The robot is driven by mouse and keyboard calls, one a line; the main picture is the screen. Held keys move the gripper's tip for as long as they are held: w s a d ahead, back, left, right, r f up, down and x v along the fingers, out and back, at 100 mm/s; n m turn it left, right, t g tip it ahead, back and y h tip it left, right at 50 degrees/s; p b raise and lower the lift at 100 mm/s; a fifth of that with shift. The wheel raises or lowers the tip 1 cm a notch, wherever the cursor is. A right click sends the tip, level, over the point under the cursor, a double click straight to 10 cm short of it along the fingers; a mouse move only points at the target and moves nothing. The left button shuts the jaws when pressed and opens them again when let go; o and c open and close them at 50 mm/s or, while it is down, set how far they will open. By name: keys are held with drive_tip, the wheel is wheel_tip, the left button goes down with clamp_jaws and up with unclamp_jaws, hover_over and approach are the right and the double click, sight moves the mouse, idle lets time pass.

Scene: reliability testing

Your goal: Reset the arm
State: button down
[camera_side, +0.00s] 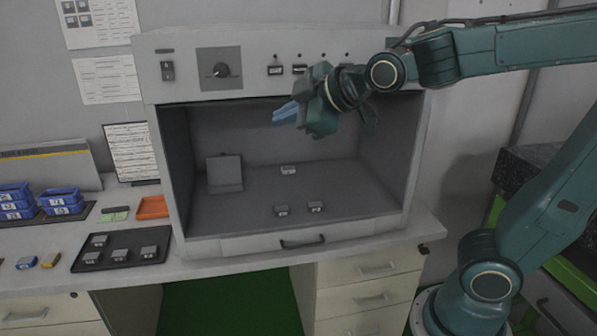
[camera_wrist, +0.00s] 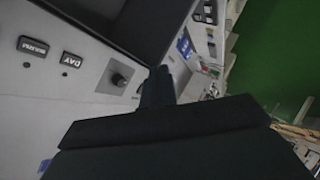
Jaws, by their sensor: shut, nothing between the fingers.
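My gripper (camera_side: 285,113) is shut and empty. It is raised in front of the upper opening of a grey test chamber (camera_side: 158,200), with its blue-tinted fingers pointing left. In the wrist view my gripper (camera_wrist: 158,88) shows as a dark shape, close to the chamber's front panel with its knob (camera_wrist: 118,79) and labelled switches (camera_wrist: 70,62). My teal arm reaches in from the right in the side view and hides part of the control panel.
Inside the chamber lie small grey blocks (camera_side: 282,210) and a grey plate-like piece (camera_side: 224,173). A black tray (camera_side: 84,263) with several blocks, an orange tray (camera_side: 152,207) and blue bins (camera_side: 60,198) stand on the bench at left. A drawer handle (camera_side: 302,243) sticks out below.

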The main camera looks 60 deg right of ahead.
drive_tip(key=s+f+m+g, duration=0.3)
drive_tip(key=s+f+m, duration=0.1)
drive_tip(key=s, duration=0.5)
drive_tip(key=s+f+m+g, duration=0.3)
drive_tip(key=s+f+m, duration=0.1)
drive_tip(key=s, duration=0.5)
drive_tip(key=shift+s+d+f+m+g+y, duration=0.25)
drive_tip(key=shift+s+d+m+g+y, duration=0.05)
drive_tip(key=shift+d, duration=0.15)
